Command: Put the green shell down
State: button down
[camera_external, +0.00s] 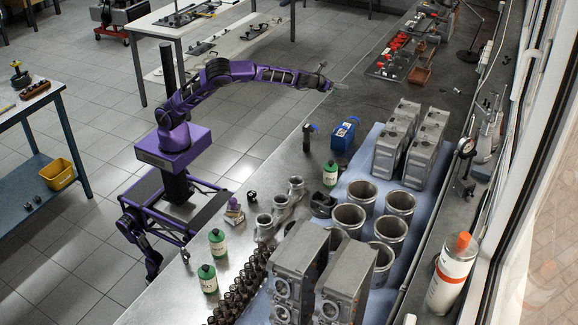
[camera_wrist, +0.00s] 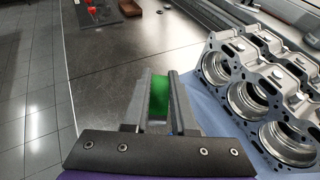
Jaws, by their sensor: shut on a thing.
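The green shell (camera_wrist: 159,97) shows in the wrist view as a bright green piece between the two grey fingers of my gripper (camera_wrist: 160,84). The gripper is shut on it, and the fingers hide its sides. In the external view my gripper (camera_external: 338,86) is at the end of my outstretched purple arm, over the dark far part of the long bench (camera_external: 370,103). The shell is too small to make out there. Its height above the bench is hard to tell.
Grey engine blocks (camera_external: 392,150) stand on a blue mat to the right; they also show in the wrist view (camera_wrist: 235,65). Red parts (camera_external: 393,58) lie farther along the bench. A blue box (camera_external: 344,135) stands nearer. The dark bench surface around the gripper looks clear.

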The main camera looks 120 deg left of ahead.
jog(key=s+a+n+g+y, duration=0.1)
jog(key=s+a, duration=0.7)
jog(key=s, duration=0.2)
send_over(325, 117)
jog(key=shift+g, duration=0.4)
notch_tip(325, 117, down, 16)
jog(key=shift+f, duration=0.2)
jog(key=shift+w+f, duration=0.1)
jog(key=shift+f, duration=2.05)
jog(key=shift+b, duration=0.3)
jog(key=shift+f, duration=0.2)
jog(key=c, duration=0.7)
grip_release()
jog(key=shift+r, duration=0.1)
